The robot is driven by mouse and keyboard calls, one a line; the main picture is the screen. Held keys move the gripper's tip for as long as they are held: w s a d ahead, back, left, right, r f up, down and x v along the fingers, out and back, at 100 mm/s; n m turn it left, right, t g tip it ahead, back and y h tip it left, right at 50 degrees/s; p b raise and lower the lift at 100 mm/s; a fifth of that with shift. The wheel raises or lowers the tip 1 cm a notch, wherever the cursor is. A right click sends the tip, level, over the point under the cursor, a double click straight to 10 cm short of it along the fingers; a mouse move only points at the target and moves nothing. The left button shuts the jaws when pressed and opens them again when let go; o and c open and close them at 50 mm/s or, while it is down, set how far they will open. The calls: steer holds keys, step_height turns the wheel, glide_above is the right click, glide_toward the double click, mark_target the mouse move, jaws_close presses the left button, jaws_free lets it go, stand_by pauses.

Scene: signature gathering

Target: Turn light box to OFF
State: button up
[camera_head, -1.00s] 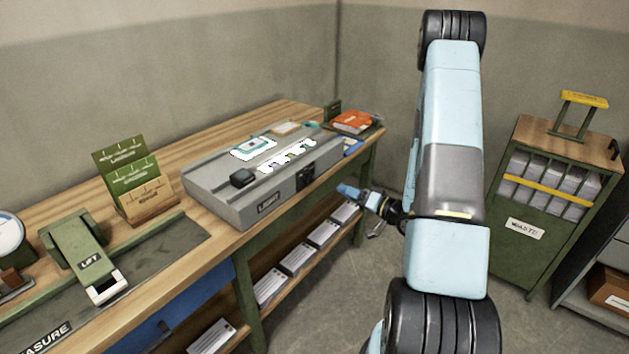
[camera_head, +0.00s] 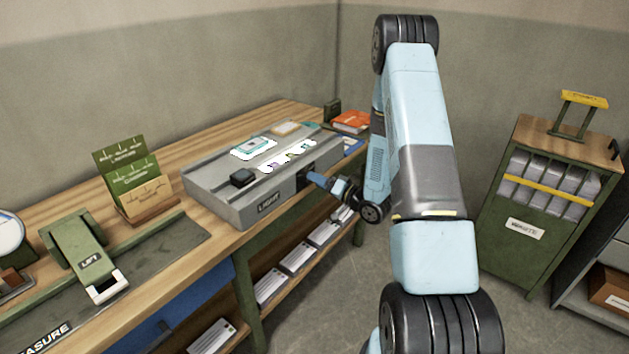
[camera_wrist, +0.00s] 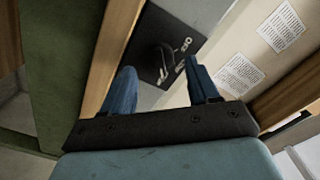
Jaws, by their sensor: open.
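The grey light box (camera_head: 236,204), labelled LIGHT, sits on the wooden workbench, with lit white areas on its top. A dark switch panel (camera_head: 306,172) is on its front face. In the wrist view, the black panel (camera_wrist: 163,52) carries a dark knob (camera_wrist: 165,58) and white lettering that I cannot read fully. My gripper (camera_head: 314,178) is at the front of the box, close to the panel and partly covering it. In the wrist view, the blue fingers of my gripper (camera_wrist: 164,84) are apart, with the knob seen beyond and between them. Nothing is held. I cannot tell whether the fingers touch the knob.
The workbench (camera_head: 275,115) also carries a green card stand (camera_head: 130,175), a LIFT device (camera_head: 82,258) and an orange book (camera_head: 351,121). Papers (camera_head: 270,284) lie on the shelf below. A green waste cabinet (camera_head: 520,238) stands right. The floor between is clear.

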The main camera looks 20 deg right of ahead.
steer(key=shift+x, duration=0.9)
steer(key=shift+s, duration=0.1)
steer(key=c, duration=1)
